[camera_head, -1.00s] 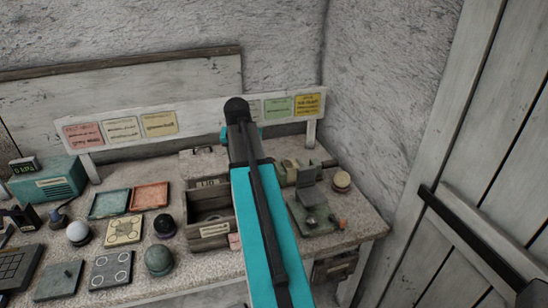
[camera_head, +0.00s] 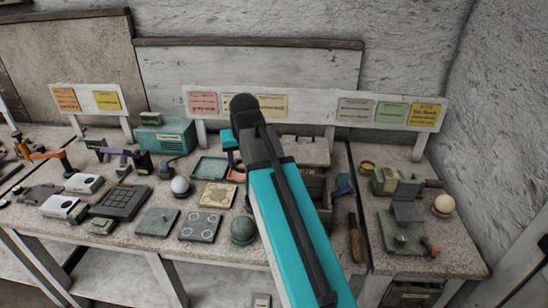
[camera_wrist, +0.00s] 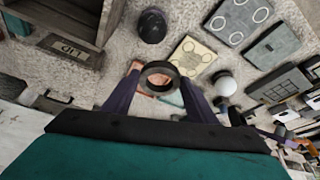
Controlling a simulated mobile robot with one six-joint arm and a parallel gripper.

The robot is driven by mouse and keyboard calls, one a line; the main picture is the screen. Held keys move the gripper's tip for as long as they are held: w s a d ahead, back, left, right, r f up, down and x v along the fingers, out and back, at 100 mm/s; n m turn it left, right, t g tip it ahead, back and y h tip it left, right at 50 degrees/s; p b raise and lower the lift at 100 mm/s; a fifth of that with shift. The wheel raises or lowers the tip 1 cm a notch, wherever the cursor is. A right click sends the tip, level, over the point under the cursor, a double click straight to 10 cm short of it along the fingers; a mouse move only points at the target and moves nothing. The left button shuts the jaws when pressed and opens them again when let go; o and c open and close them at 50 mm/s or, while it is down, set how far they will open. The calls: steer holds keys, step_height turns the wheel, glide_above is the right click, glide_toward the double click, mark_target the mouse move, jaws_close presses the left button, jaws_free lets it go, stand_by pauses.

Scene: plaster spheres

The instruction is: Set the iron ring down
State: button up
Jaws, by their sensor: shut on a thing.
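The iron ring (camera_wrist: 160,91) is a dark, thick ring held between the two purple fingers of my gripper (camera_wrist: 158,84) in the wrist view. In the head view my teal arm covers the ring and the fingertips. There the teal tray (camera_head: 210,168) shows left of the arm.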

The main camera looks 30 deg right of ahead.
steer(key=a+n, duration=0.2)
steer(key=a, duration=0.7)
steer(key=shift+s+a+r+y, duration=0.2)
steer(key=shift+s+r+y, duration=0.05)
steer(key=shift+y, duration=0.15)
steer(key=shift+d, duration=0.15)
